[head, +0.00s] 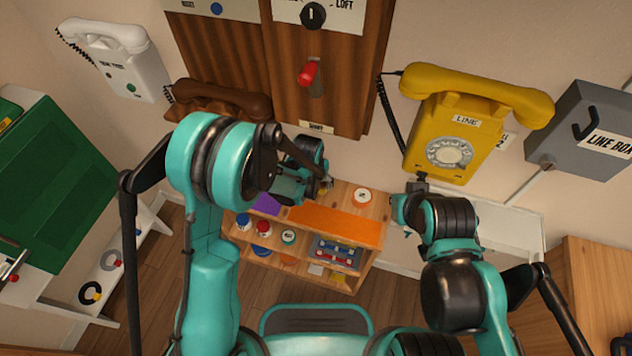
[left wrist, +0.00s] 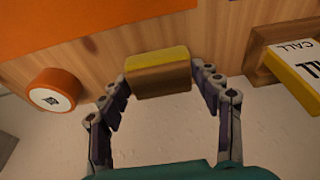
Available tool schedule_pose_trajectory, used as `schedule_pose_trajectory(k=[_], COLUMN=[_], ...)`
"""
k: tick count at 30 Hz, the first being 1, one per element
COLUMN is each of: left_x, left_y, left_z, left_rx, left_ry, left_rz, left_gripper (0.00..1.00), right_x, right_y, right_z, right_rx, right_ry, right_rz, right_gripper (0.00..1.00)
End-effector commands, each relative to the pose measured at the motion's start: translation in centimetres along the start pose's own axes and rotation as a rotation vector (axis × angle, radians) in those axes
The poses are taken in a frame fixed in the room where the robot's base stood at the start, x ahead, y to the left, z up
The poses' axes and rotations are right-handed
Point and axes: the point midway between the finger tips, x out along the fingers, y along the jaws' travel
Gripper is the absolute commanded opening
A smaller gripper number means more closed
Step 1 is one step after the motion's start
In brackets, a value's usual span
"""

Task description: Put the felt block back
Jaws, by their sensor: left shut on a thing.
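The felt block (left wrist: 158,80), a small wooden block with a yellow top layer, is between the fingertips of my left gripper (left wrist: 160,87) in the left wrist view. The gripper is shut on it. Behind it is the wooden shelf top (left wrist: 190,50); I cannot tell whether the block touches it. In the head view my left gripper (head: 326,184) is over the back part of the shelf unit, and the block is barely visible there. My right gripper (head: 402,218) is by the shelf's right side, below the yellow phone; its fingers are too unclear to read.
An orange mat (head: 335,226) covers part of the shelf top, with a round orange item (head: 361,198) near it. A yellow phone (head: 450,130) and a grey line box (head: 590,128) are on the wall.

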Motion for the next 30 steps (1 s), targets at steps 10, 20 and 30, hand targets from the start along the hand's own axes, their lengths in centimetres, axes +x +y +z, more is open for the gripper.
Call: schedule_pose_trajectory(k=[10, 20, 30], left_x=[0.4, 0.3, -2.1], left_y=[0.0, 0.0, 0.0], left_z=[0.1, 0.1, 3.5], left_rx=[0.0, 0.0, 0.0], left_ry=[0.0, 0.0, 0.0], left_rz=[0.0, 0.0, 0.0], left_gripper=[0.85, 0.85, 0.85], right_x=[0.4, 0.3, -1.4], right_y=[0.0, 0.0, 0.0], right_z=[0.3, 0.2, -1.0], right_rx=[0.0, 0.0, 0.0], right_ry=[0.0, 0.0, 0.0], right_rz=[0.0, 0.0, 0.0], right_gripper=[0.0, 0.0, 0.0])
